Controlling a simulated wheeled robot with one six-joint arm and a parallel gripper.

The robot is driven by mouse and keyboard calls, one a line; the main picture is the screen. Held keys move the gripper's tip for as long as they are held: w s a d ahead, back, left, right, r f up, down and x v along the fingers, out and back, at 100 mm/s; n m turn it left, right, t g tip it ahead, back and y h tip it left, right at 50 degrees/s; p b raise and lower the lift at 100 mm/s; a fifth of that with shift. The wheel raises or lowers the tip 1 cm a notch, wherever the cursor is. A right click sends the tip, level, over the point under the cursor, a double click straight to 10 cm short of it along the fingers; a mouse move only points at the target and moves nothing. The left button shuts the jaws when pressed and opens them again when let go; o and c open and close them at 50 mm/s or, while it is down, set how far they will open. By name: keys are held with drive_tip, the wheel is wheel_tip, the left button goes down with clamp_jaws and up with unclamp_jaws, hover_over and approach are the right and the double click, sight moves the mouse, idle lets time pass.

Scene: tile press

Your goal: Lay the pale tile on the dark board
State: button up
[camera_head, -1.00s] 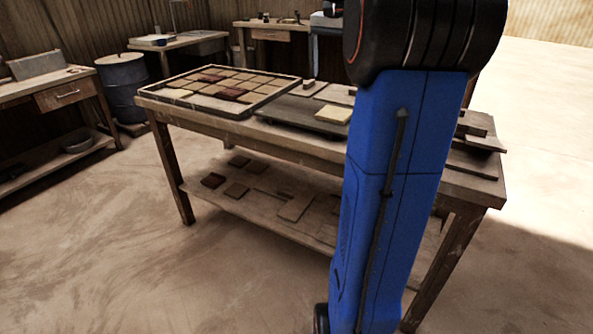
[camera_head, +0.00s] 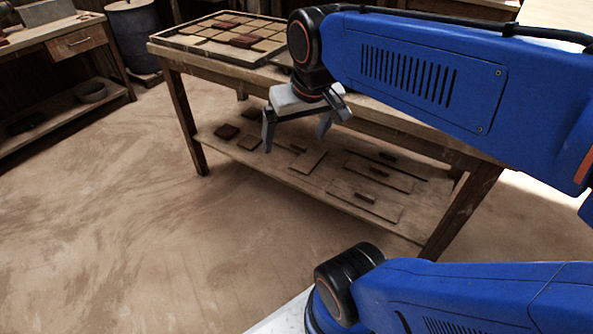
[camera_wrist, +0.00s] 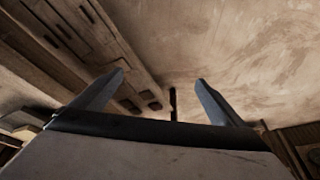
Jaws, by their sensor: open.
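My gripper (camera_head: 296,138) hangs in front of the long worktable, below the level of its top. Its jaws are spread and nothing is between them. In the wrist view my gripper (camera_wrist: 160,82) also shows two fingers apart, with floor and wood planks beyond. The dark board and the pale tile lying on it are hidden now behind my arm in the head view. Neither can be made out in the wrist view.
A shallow wooden tray (camera_head: 193,49) of red, tan and pale tiles lies on the worktable's left end. The lower shelf (camera_head: 303,181) holds several small tiles and flat boards with handles. A side bench (camera_head: 52,46) and blue drum (camera_head: 134,32) stand left. Floor between is clear.

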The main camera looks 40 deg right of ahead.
drive_tip(key=s+a+f+n, duration=0.2)
drive_tip(key=s+a+f, duration=0.1)
drive_tip(key=f, duration=0.3)
drive_tip(key=shift+s+t+y, duration=0.3)
drive_tip(key=shift+s, duration=0.55)
